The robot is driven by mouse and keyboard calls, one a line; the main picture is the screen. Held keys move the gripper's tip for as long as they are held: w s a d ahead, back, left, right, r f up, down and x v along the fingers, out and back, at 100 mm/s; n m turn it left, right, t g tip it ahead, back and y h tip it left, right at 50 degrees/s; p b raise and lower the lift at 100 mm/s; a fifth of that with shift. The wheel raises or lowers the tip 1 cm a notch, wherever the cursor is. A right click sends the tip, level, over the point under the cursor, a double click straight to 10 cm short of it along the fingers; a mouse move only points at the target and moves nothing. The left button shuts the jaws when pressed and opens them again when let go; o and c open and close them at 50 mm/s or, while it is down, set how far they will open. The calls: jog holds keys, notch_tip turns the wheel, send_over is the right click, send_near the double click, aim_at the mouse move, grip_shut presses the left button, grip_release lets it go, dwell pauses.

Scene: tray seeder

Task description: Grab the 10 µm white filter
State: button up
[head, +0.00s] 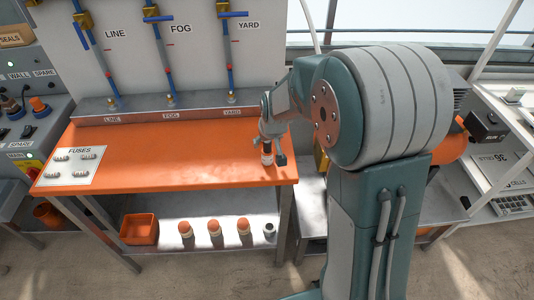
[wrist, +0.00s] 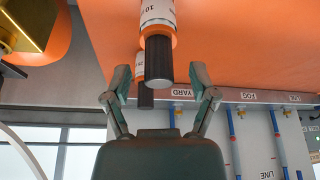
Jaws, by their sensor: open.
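The white filter with orange bands and a black cap (wrist: 158,14) is at the top middle of the wrist view; its label reads "10". A second similar filter (wrist: 140,64) is partly hidden behind it. My gripper (wrist: 162,76) is open and empty, its fingers apart on either side of the near filter's black cap in the picture. I cannot tell whether they touch it. In the head view, one filter (head: 267,159) shows on the orange bench under my gripper (head: 270,148), near the right end. The other is not clearly visible there.
The orange bench (head: 170,155) is mostly clear, with a fuse card (head: 72,165) at its left. A panel with YARD, FOG and LINE pipes (head: 170,60) stands behind. An orange bin (head: 139,229) and several orange-topped items (head: 214,228) sit on the lower shelf.

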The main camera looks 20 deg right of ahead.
grip_shut()
jog(key=shift+r, duration=0.1)
